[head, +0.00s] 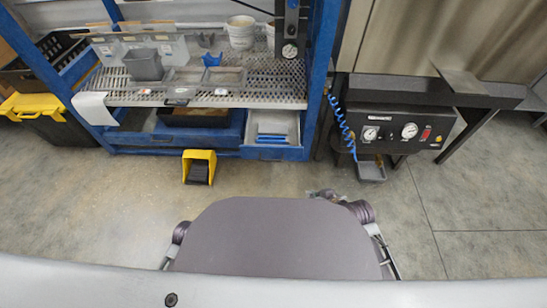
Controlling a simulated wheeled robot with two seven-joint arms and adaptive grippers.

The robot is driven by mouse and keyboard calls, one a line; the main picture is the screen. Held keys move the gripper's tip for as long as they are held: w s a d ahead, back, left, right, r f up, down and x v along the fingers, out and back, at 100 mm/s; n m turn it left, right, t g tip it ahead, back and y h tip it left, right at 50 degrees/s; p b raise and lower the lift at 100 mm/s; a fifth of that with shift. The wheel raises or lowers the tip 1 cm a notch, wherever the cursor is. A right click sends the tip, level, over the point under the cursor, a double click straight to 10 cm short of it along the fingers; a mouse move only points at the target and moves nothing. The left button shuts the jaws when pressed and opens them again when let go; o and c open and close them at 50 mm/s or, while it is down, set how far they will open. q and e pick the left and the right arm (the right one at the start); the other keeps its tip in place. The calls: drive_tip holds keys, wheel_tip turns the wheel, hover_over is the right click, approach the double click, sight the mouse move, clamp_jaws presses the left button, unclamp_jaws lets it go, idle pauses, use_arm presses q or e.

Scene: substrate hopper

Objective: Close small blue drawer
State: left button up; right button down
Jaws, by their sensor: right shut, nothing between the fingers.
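The small blue drawer (275,153) is at the lower right of the blue workbench. It stands pulled out, with its pale inside and some blue strips showing. My right gripper (322,193) is small in view, just past the upper right edge of my grey body plate. It is shut and empty. It is in front of the bench, lower and to the right of the drawer in the picture, and apart from it. My left gripper is not in view; only a bit of my left arm shows beside the plate.
The perforated bench top (270,85) holds grey bins and white tubs. A yellow foot pedal (199,167) stands on the floor before the bench. A black gauge panel (400,130) with a blue coiled hose (341,122) is at right. The floor between is clear.

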drive_tip(key=w+a+f+n+t+y, duration=0.1)
drive_tip(key=w+a+f+n+t, duration=0.1)
drive_tip(key=w+f+n, duration=0.4)
drive_tip(key=w+a+f+n+t+y, duration=0.1)
drive_tip(key=w+a+n+t+y, duration=0.15)
drive_tip(key=w+n, duration=0.55)
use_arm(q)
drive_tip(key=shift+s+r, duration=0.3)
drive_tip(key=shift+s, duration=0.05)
use_arm(e)
drive_tip(key=s+a+n+y, duration=0.1)
drive_tip(key=n, duration=0.2)
drive_tip(key=s+a+r+n+t+y, duration=0.1)
drive_tip(key=n+y, duration=0.1)
drive_tip(key=n, duration=0.1)
drive_tip(key=s+a+n+y, duration=0.1)
drive_tip(key=n+y, duration=0.1)
drive_tip(key=n, duration=0.1)
drive_tip(key=shift+r+n+y, duration=0.15)
drive_tip(key=shift+n+y, duration=0.1)
drive_tip(key=shift+n, duration=0.05)
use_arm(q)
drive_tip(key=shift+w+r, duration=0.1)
use_arm(e)
drive_tip(key=shift+w+a, duration=0.1)
drive_tip(key=shift+a, duration=0.05)
